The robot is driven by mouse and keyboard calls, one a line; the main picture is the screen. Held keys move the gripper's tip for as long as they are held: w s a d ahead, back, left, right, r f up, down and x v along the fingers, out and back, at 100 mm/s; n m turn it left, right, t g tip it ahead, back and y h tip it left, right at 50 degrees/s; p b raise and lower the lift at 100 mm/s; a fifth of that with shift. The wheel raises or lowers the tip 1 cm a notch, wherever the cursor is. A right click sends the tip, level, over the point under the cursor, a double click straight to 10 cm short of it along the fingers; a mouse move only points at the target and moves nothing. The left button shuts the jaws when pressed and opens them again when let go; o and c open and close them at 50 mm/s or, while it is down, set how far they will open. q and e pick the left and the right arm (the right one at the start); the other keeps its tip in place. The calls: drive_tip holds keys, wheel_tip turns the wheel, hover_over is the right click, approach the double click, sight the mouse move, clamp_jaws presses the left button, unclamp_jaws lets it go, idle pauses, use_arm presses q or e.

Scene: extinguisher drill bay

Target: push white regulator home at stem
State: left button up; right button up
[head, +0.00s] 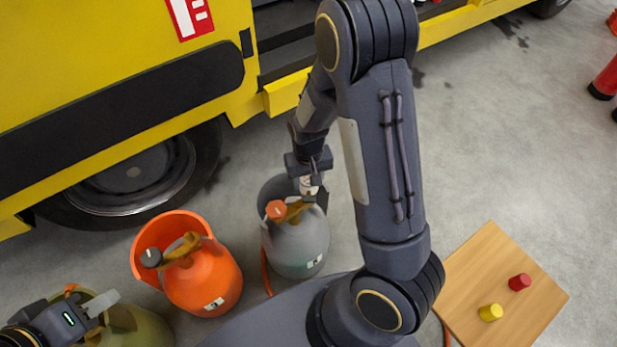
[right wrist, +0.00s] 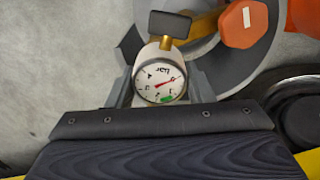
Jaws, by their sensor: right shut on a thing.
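The white regulator (head: 308,186) has a round dial with a red needle (right wrist: 158,82), a brass fitting and a dark end piece. My right gripper (head: 312,190) is shut on it, with a finger on each side in the right wrist view (right wrist: 159,93). It is at the top of the grey cylinder (head: 300,248), beside the brass valve (head: 293,209) with an orange hexagonal knob (head: 276,209). I cannot tell whether regulator and stem touch; the gripper partly hides the spot. My left gripper (head: 98,308) is over an olive cylinder (head: 146,328); its jaw gap is unclear.
An orange cylinder (head: 205,280) stands left of the grey one. A yellow truck (head: 110,50) with a black wheel (head: 140,178) is behind. A wooden board (head: 488,265) at right bears a red cap (head: 520,282) and a yellow cap (head: 490,312). Open floor lies at upper right.

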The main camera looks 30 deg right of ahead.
drive_tip(key=o, duration=1.1)
wheel_tip(320, 180, up, 7)
drive_tip(key=p, duration=0.2)
drive_tip(key=shift+p, duration=0.35)
drive_tip(key=shift+r, duration=0.45)
drive_tip(key=s+a+r+n+t+y, duration=0.1)
drive_tip(key=s+a+r+t+y, duration=0.15)
drive_tip(key=s+r, duration=0.6)
drive_tip(key=s+a+r+t+y, duration=0.1)
drive_tip(key=s+a+r+t, duration=0.15)
drive_tip(key=s+r, duration=0.6)
drive_tip(key=shift+t, duration=0.3)
drive_tip(key=r+p, duration=1.4)
drive_tip(key=d+r+p, duration=0.1)
drive_tip(key=r+p, duration=0.6)
drive_tip(key=r, duration=0.1)
drive_tip(key=shift+p, duration=0.35)
